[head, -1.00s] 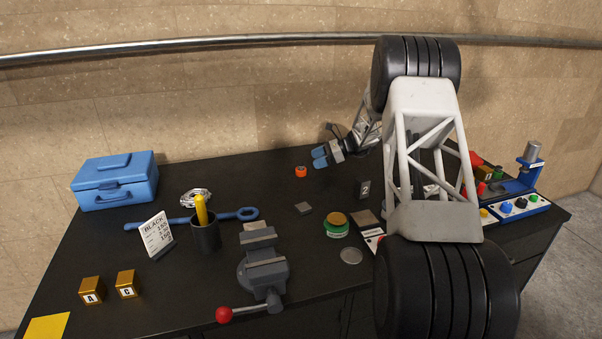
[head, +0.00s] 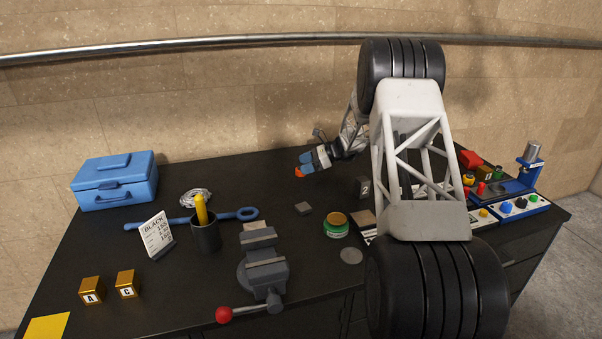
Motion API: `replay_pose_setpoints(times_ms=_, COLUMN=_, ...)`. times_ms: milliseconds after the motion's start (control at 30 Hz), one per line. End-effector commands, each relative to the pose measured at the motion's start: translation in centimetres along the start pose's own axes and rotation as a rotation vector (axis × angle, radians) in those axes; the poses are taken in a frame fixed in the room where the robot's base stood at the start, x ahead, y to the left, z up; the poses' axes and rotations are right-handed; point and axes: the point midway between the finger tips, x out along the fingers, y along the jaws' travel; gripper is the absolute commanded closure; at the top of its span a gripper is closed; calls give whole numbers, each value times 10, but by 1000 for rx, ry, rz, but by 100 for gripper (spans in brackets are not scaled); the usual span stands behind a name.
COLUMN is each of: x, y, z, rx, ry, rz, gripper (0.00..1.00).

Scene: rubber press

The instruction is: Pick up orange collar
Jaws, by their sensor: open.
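The orange collar (head: 298,172) lies on the black table toward the back, partly hidden by my gripper. My gripper (head: 304,165) has blue fingertips and reaches in from the right, low over the table. It is open, with its fingertips at the collar. I cannot tell from this view whether the collar sits between the fingers or just beside them.
A small grey block (head: 304,208) and a green-and-gold round tin (head: 335,224) lie in front of the gripper. A grey vise (head: 264,266), a blue wrench (head: 236,215) and a blue toolbox (head: 115,181) stand to the left. A number 2 sign (head: 364,188) is close on the right.

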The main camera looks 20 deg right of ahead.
Motion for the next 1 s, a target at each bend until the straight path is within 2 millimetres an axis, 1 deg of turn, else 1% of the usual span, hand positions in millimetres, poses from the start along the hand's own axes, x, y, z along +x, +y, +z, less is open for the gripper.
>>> replay_pose_setpoints(times_ms=33, x=6, y=0, z=0, rx=0, ry=0, rz=2, gripper=24)
replay_pose_setpoints(times_ms=100, x=12, y=0, z=0, rx=1, ry=0, rz=1, gripper=24)
replay_pose_setpoints(times_ms=233, x=19, y=0, z=-1, rx=1, ry=0, rz=1, gripper=24)
replay_pose_setpoints(times_ms=767, x=20, y=0, z=0, rx=1, ry=0, rz=0, gripper=24)
replay_pose_setpoints(times_ms=800, x=20, y=0, z=-1, rx=1, ry=0, rz=0, gripper=26)
replay_pose_setpoints(times_ms=967, x=20, y=0, z=0, rx=1, ry=0, rz=0, gripper=50)
replay_pose_setpoints(times_ms=1000, x=20, y=0, z=0, rx=1, ry=0, rz=0, gripper=57)
